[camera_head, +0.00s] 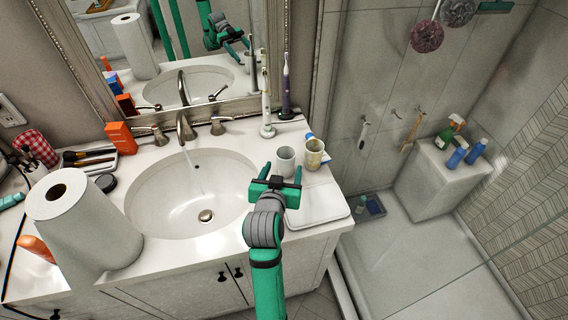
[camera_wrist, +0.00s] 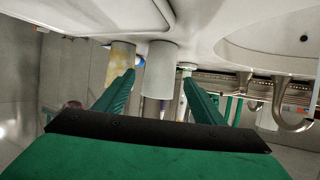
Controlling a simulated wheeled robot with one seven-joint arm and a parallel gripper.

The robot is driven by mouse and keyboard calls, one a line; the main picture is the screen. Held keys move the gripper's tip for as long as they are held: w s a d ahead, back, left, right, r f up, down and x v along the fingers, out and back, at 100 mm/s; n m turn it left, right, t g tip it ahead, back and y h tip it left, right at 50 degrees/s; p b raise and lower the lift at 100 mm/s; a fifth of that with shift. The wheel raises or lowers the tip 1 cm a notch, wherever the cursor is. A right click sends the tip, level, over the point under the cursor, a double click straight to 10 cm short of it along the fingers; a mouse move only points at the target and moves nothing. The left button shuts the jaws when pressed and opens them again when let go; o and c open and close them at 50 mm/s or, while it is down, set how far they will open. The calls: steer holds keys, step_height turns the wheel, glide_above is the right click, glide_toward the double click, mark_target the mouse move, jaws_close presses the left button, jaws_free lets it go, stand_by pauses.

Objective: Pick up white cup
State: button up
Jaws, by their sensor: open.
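The white cup (camera_head: 286,160) stands upright on the counter to the right of the sink, beside a patterned beige cup (camera_head: 314,154). My gripper (camera_head: 281,176) is open in front of the white cup, with its green fingers pointing at it. In the wrist view, which looks upside down, the white cup (camera_wrist: 160,70) shows between the two fingertips of my gripper (camera_wrist: 158,84), apparently just beyond them. I see no finger touching it. The patterned cup (camera_wrist: 121,62) is close beside it, near the left finger in that view.
A white tray (camera_head: 325,209) lies to the right of my gripper. The sink (camera_head: 165,205) with running faucet (camera_head: 185,127) is to the left. Electric toothbrushes (camera_head: 266,108) stand behind the cups. A paper towel roll (camera_head: 90,235) stands far left. The counter's right edge is near the patterned cup.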

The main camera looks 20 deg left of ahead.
mark_target(284, 168)
steer(key=shift+f+x, duration=0.2)
steer(key=shift+x, duration=1.35)
steer(key=shift+f+x, duration=0.15)
steer(key=shift+x, duration=1.45)
steer(key=shift+s, duration=0.2)
steer(key=c, duration=1.2)
